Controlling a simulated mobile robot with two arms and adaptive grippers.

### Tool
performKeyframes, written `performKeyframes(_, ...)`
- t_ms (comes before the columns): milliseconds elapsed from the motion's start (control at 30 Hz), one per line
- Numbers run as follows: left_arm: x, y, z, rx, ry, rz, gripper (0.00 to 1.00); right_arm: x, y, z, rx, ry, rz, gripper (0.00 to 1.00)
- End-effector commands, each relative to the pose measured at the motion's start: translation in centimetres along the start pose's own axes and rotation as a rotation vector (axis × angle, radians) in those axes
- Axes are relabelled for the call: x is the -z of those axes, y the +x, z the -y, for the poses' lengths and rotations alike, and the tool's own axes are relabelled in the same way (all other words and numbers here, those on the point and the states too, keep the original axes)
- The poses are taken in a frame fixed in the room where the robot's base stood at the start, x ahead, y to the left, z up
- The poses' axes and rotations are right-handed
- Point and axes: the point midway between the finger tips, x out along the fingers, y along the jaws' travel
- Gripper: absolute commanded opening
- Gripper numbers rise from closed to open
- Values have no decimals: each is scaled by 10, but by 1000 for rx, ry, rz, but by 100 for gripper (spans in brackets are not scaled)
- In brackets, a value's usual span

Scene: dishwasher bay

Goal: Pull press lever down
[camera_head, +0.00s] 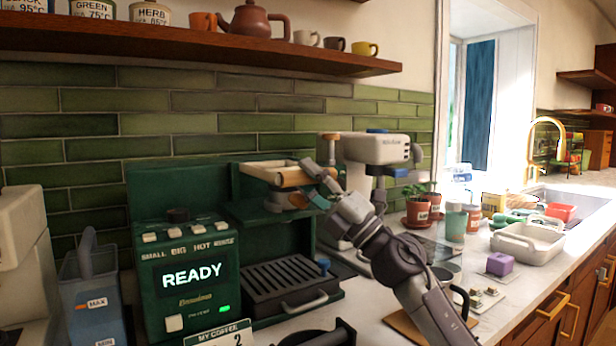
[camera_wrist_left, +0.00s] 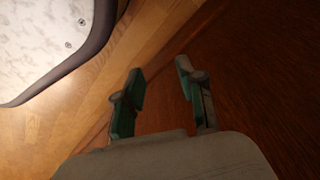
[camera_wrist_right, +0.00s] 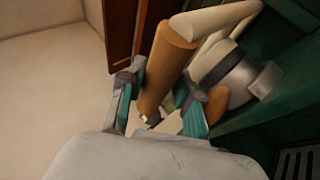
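The press lever (camera_head: 274,171) is a pale bar with a wooden handle, raised at the front of the green coffee machine (camera_head: 186,285). My right gripper (camera_head: 316,185) is at the lever's right end in the head view. In the right wrist view, the wooden handle (camera_wrist_right: 166,68) lies between the parted fingers of my right gripper (camera_wrist_right: 163,90). The left finger is close against the handle, and a gap shows at the right finger. Whether they touch is unclear. My left gripper (camera_wrist_left: 160,88) is open and empty, facing a wooden surface; it is outside the head view.
A white grinder-like appliance (camera_head: 376,149) stands close behind my right gripper. A blue water container (camera_head: 91,290) is at the left. Potted plants (camera_head: 418,209) and a white tray (camera_head: 527,243) are on the right counter.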

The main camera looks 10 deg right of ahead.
Motion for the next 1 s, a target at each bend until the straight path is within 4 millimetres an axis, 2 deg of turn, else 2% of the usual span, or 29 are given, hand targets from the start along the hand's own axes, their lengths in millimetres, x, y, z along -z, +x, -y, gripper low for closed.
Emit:
performKeyframes(33, 0, 1, 0, 1, 0, 0, 39, 3, -2, 8, 11, 3, -5, 40)
performKeyframes(100, 0, 1, 0, 1, 0, 0, 39, 2, -2, 7, 10, 3, -3, 52)
performKeyframes(133, 0, 1, 0, 1, 0, 0, 39, 2, -2, 7, 10, 2, -2, 54)
performKeyframes(400, -1, 1, -1, -2, 0, 1, 39, 0, -2, 5, 7, 1, 2, 54)
performKeyframes(533, -1, 1, -2, -3, 0, 1, 39, -1, -9, 5, 7, 1, 4, 54)
performKeyframes(667, -1, 1, -1, -2, 0, 1, 39, 0, -31, 5, 9, 1, 4, 54)
performKeyframes(1000, 0, 0, -1, -1, 0, 0, 39, 1, -100, 3, 8, 1, 2, 54)
